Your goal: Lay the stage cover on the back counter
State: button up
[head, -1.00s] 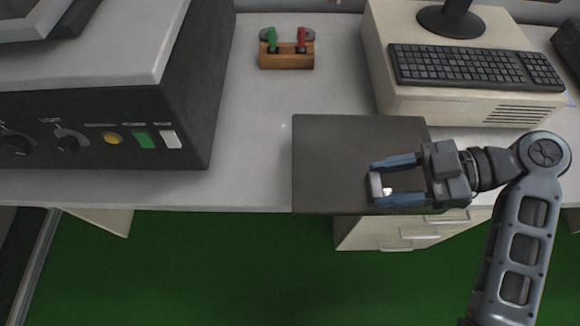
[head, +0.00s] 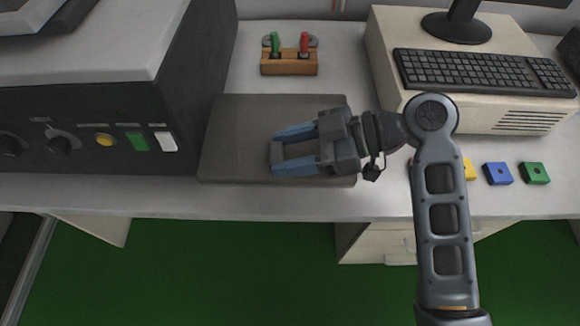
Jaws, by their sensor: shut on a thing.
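The stage cover, a flat dark grey plate (head: 235,125), lies level over the white counter (head: 262,205), close to the right side of the dark machine. Whether it touches the counter or hangs just above it I cannot tell. My gripper (head: 282,152) is over the plate, pointing left, with its blue fingers shut on a small grip on the plate's top. The grip is mostly hidden between the fingers. My gripper and wrist hide part of the plate's right side. I cannot tell whether this counter is the back counter.
The dark machine (head: 100,100) with knobs and buttons stands at left. A wooden holder (head: 289,65) with green and red tools stands behind the plate. A beige computer (head: 520,118) with a keyboard (head: 480,72) is at right. Yellow, blue (head: 497,174) and green (head: 535,173) blocks lie at front right.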

notch_tip(320, 180, down, 6)
jog(key=shift+d+f, duration=0.15)
jog(key=shift+f+p, duration=0.3)
jog(key=shift+f, duration=0.05)
jog(key=o, duration=1.2)
jog(key=shift+c, duration=0.2)
jog(key=b+v, duration=0.1)
jog(key=v, duration=1)
jog(key=shift+d+r, duration=0.2)
jog(key=shift+d, duration=0.15)
